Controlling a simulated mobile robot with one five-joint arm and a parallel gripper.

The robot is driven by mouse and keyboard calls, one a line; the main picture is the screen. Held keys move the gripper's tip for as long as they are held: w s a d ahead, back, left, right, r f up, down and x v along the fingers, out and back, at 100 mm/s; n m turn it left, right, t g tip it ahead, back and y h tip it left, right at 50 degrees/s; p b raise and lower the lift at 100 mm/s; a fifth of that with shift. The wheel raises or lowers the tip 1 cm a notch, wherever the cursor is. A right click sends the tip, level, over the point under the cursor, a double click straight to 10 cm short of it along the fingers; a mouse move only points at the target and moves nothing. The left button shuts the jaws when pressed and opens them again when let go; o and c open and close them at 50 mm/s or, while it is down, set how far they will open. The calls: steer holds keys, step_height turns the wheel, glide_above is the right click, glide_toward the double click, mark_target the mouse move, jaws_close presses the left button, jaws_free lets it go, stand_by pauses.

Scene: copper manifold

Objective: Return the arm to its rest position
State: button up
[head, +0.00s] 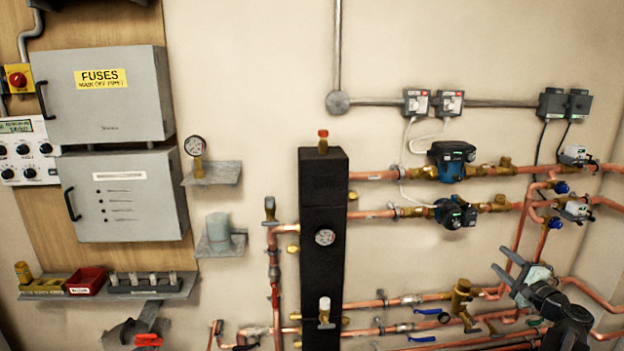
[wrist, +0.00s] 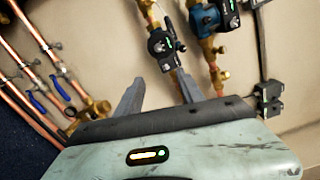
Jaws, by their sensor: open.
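My gripper (head: 502,260) is at the lower right in the head view, in front of the copper pipework, with its fingers pointing up and left. It also shows in the wrist view (wrist: 158,75), where its two grey fingers stand apart with nothing held between them. A copper pipe with a black pump (wrist: 163,45) shows beyond the gap between the fingers. My dark arm comes up from the bottom right corner of the head view and covers part of the lower pipes.
A tall black manifold (head: 322,200) with copper pipes (head: 385,301) and blue-handled valves (head: 425,339) spans the middle and right. Pumps (head: 452,170) sit on the upper pipes. Fuse boxes (head: 110,125), small shelves (head: 225,243) and a red bin (head: 87,280) are at left.

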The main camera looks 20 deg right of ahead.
steer(key=w+a+n+y, duration=0.4)
steer(key=w+a+y, duration=0.2)
steer(key=w+a, duration=1.2)
steer(key=w+a+f+n+g+y, duration=0.25)
steer(key=w+a, duration=0.35)
steer(key=a, duration=0.6)
steer(key=w+a+f+n+g+y, duration=0.1)
steer(key=w+a+f+n+y, duration=0.4)
steer(key=a, duration=0.8)
steer(key=s+a+f+n+g, duration=0.2)
steer(key=a+f+n+g, duration=0.1)
steer(key=a, duration=0.7)
steer(key=s+a+f+n+g+h, duration=0.1)
steer(key=a+f+n+g, duration=0.2)
steer(key=a, duration=0.7)
steer(key=s+a+f+n+g, duration=0.2)
steer(key=a+f+g, duration=0.15)
steer(key=a, duration=0.65)
steer(key=s+a+f+n+g+h, duration=0.1)
steer(key=s+f+n+g+h, duration=0.15)
steer(key=s+f, duration=0.3)
steer(key=s+d+f+n+g+h, duration=0.1)
steer(key=s+d+n+g+h, duration=0.1)
steer(key=s+d+h, duration=0.55)
step_height(320, 180, up, 12)
steer(key=w+d+y+p, duration=0.1)
steer(key=y+p, duration=0.1)
steer(key=p, duration=1)
steer(key=shift+w, duration=0.35)
